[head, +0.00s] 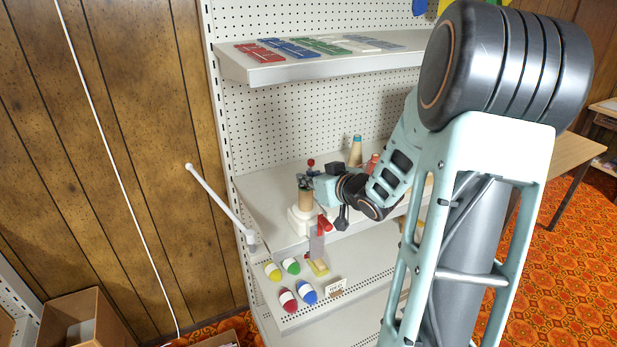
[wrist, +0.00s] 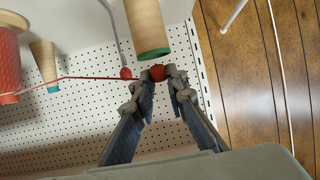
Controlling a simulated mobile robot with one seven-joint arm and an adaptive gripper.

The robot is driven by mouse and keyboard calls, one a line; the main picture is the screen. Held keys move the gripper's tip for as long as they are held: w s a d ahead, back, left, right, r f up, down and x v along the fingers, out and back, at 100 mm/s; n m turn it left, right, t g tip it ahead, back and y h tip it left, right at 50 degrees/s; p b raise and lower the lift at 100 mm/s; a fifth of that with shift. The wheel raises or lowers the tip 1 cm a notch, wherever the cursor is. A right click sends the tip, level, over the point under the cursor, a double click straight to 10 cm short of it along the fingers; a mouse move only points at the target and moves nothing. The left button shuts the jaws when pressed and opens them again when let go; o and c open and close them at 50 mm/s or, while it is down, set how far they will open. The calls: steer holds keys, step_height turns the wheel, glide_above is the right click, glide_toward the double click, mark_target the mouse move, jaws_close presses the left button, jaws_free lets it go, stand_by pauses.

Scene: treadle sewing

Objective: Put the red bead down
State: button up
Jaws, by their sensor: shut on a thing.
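The red bead (wrist: 157,72) is small and round. In the wrist view it sits between the tips of my gripper (wrist: 162,80), which is shut on it. In the head view my gripper (head: 306,182) is above the middle shelf, over a tan spool, and the bead is hard to make out there. A thin red thread (wrist: 80,77) runs from a red spool (wrist: 8,62) at the left of the wrist view toward the bead. A second red ball (wrist: 125,73) tips a grey rod beside the bead.
A tan cone with a green end (wrist: 145,25) is close to the fingertips. The middle shelf (head: 262,190) has free room at its left. A white rod (head: 215,198) juts out at the left.

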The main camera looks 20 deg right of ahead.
steer(key=o, duration=0.7)
steer(key=shift+c, duration=0.2)
steer(key=shift+r+p, duration=0.35)
steer(key=shift+r, duration=0.1)
steer(key=p+v, duration=0.1)
steer(key=v, duration=1.1)
steer(key=shift+r, duration=0.1)
